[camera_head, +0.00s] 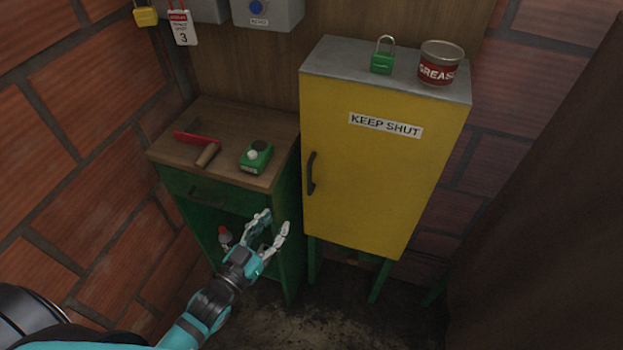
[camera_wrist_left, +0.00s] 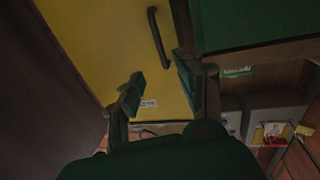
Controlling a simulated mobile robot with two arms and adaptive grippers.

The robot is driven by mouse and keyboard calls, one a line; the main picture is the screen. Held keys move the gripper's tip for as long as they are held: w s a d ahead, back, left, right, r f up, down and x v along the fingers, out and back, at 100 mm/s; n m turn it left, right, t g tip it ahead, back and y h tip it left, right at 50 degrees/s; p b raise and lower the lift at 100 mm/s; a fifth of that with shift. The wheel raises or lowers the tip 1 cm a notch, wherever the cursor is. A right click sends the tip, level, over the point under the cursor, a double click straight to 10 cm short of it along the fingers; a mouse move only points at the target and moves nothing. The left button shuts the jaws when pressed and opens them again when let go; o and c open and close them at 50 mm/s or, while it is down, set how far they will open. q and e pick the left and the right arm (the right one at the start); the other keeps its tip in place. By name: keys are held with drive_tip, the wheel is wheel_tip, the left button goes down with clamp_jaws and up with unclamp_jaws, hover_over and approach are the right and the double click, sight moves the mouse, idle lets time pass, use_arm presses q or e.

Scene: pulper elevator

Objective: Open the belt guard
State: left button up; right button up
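The belt guard appears to be the yellow door (camera_head: 375,190) with a "KEEP SHUT" label (camera_head: 385,125) and a dark vertical handle (camera_head: 311,173) on its left edge. The door looks shut. My left gripper (camera_head: 272,224) is open and empty, below and left of the handle, in front of the green cabinet (camera_head: 289,225). In the left wrist view the yellow door (camera_wrist_left: 105,45) and its handle (camera_wrist_left: 158,40) show beyond the open fingers (camera_wrist_left: 160,85), apart from them. My right gripper is not in view.
A green padlock (camera_head: 382,63) and a grease tin (camera_head: 440,64) stand on the yellow box's grey top. A red-and-wood tool (camera_head: 207,155) and a green box (camera_head: 256,156) lie on the wooden top. Brick walls and a dark brown surface (camera_head: 545,210) at right bound the space.

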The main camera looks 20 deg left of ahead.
sight(308, 182)
use_arm(q)
drive_tip(key=p+x, duration=0.1)
drive_tip(key=x, duration=1.4)
drive_tip(key=shift+d+f, duration=0.1)
drive_tip(key=shift+w+d+p, duration=0.15)
drive_tip(key=shift+w+p, duration=0.15)
drive_tip(key=shift+w, duration=0.15)
drive_tip(key=shift+c, duration=0.8)
clamp_jaws()
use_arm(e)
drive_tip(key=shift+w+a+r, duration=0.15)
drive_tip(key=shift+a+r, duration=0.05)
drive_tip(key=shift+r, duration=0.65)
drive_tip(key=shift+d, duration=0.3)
